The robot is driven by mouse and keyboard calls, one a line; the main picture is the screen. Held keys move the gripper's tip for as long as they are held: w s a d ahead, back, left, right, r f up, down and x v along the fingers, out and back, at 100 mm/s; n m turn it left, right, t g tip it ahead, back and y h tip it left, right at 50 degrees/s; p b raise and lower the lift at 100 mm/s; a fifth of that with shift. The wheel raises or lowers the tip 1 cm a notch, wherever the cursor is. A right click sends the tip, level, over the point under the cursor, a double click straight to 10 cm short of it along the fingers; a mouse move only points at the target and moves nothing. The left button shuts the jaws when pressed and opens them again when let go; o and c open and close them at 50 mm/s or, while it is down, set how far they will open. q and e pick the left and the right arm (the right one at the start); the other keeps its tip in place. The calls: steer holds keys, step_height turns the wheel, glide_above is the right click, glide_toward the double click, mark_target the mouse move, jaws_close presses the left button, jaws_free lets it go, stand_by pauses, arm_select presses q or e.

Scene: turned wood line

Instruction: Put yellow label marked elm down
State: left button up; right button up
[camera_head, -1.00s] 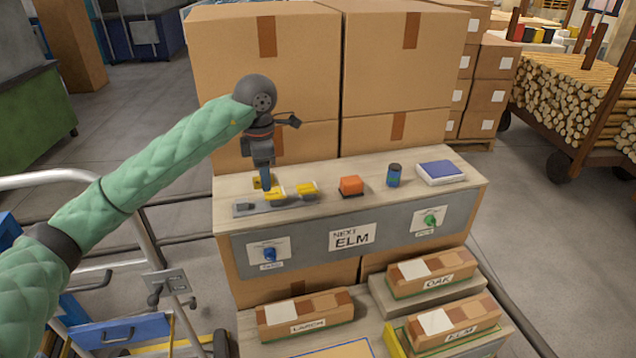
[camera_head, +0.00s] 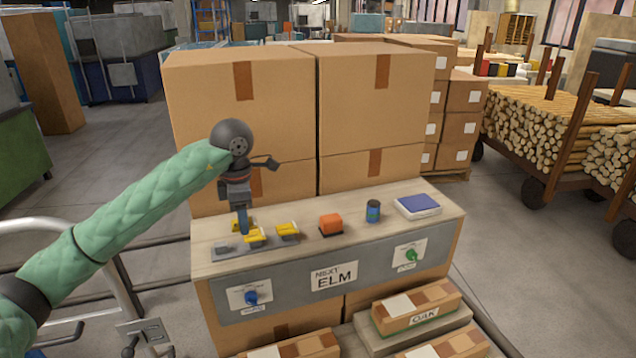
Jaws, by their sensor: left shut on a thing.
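My left gripper (camera_head: 244,231) reaches down onto the back of the grey tray at the left end of the wooden shelf. It is shut on a yellow piece (camera_head: 255,236), which is small and partly hidden by the fingers; I cannot read any marking on it. Another yellow piece (camera_head: 288,230) sits on the tray to its right. The grey tray (camera_head: 226,249) lies flat near the shelf's front edge. A sign reading NEXT ELM (camera_head: 334,276) is on the grey front panel. My right gripper is not in view.
An orange block (camera_head: 331,223), a blue can (camera_head: 373,211) and a blue-topped pad (camera_head: 418,205) stand on the shelf to the right. Tall cartons (camera_head: 240,100) rise behind.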

arm_select(q)
steer(key=m, duration=0.4)
steer(key=d+m, duration=0.1)
steer(key=m, duration=0.1)
steer(key=shift+w, duration=0.3)
steer(key=m, duration=0.2)
steer(key=d+m, duration=0.1)
steer(key=m, duration=0.3)
steer(key=shift+d+r, duration=0.15)
steer(key=shift+r, duration=0.1)
steer(key=m, duration=0.2)
steer(key=shift+d+m, duration=0.1)
steer(key=shift+m, duration=0.2)
steer(key=m, duration=0.1)
steer(key=f+m, duration=0.1)
steer(key=shift+s+m, duration=0.25)
steer(key=shift+m, duration=0.15)
steer(key=s+a+f+m, duration=0.1)
steer(key=s+a+f, duration=0.2)
steer(key=f, duration=0.4)
steer(key=s+a+f+m, duration=0.1)
steer(key=s+a+f, duration=0.2)
steer(key=s+f, duration=0.2)
steer(key=s+a+f+m, duration=0.1)
steer(key=s+a+f, duration=0.2)
steer(key=f, duration=0.6)
steer(key=shift+s+a+f, duration=0.15)
steer(key=shift+s+a, duration=0.05)
steer(key=shift+s, duration=0.45)
